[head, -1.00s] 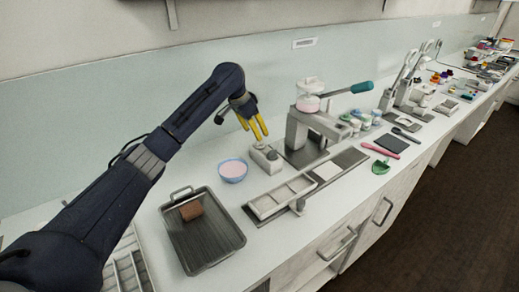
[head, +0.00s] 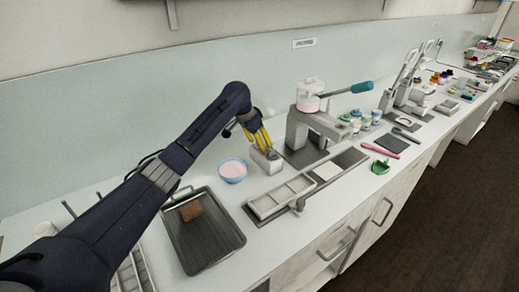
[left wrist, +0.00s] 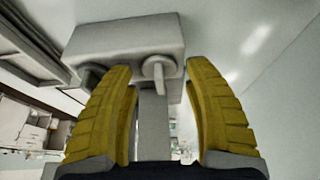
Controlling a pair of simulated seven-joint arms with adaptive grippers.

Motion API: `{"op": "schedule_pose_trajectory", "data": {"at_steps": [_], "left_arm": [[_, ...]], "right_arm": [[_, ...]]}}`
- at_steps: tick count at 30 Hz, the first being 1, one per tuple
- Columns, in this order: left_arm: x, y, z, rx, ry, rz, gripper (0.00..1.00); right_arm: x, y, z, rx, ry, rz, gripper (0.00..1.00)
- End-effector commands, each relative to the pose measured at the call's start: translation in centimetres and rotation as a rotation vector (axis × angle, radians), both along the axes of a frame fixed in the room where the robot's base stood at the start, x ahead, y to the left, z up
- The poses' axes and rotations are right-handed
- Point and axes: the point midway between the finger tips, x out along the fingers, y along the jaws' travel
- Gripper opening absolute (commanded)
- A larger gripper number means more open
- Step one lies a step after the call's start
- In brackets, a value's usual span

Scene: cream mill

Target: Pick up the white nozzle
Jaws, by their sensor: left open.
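The white nozzle (left wrist: 159,75) shows in the left wrist view as a pale, tapered piece with a round flange, seated in a light grey block (left wrist: 125,42). My left gripper (left wrist: 162,95) has two yellow ridged fingers spread apart, one on each side of the nozzle, with gaps on both sides. In the head view the left gripper (head: 260,141) is low over the grey block (head: 262,162), pointing down. The fingers mostly cover the nozzle there. My right gripper is in neither view.
A blue bowl of pink cream (head: 232,170) stands just left of the block. A dark tray with a brown piece (head: 225,240) lies in front left. A press with a teal handle (head: 310,124) stands to the right, and a sectioned white tray (head: 281,195) in front.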

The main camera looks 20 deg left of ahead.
Motion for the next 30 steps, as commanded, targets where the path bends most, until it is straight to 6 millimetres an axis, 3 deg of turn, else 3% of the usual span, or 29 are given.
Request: {"op": "schedule_pose_trajectory", "data": {"at_steps": [3, 17, 30], "left_arm": [[0.00, 0.00, 0.02, 0.000, 0.000, 0.000, 0.54], [-0.01, 0.02, 0.02, 0.000, 0.000, 0.001, 0.01], [-0.01, 0.02, 0.01, 0.000, 0.000, 0.001, 0.00]], "right_arm": [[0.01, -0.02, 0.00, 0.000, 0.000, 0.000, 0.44], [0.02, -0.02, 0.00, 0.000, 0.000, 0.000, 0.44], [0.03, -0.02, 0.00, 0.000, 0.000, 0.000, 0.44]]}}
